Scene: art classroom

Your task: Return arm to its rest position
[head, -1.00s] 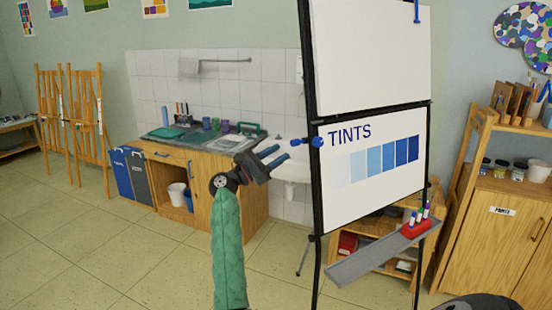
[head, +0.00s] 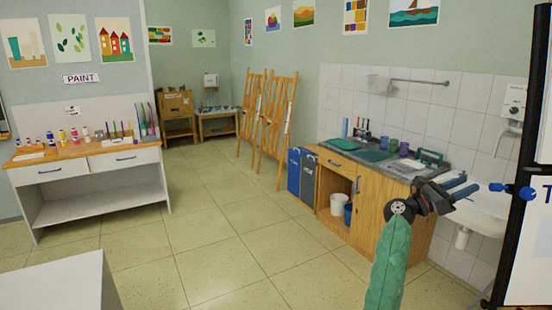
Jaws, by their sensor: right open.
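My right gripper (head: 470,185) is at the right of the head view, on the end of my green-sleeved arm. Its two blue fingers point right and are apart, with nothing seen between them. In the picture they lie in front of the counter's right end and the white sink (head: 485,212). A blue knob (head: 526,193) on the black-framed board stand (head: 518,235) shows just right of the fingertips; I see no contact. My left gripper is not in view.
A wooden sink cabinet (head: 375,215) stands behind my arm, with blue and grey bins (head: 301,170) beside it. Wooden easels (head: 275,125) stand further back. A paint table (head: 95,158) is at left, a white surface (head: 65,285) at lower left. The middle floor is clear.

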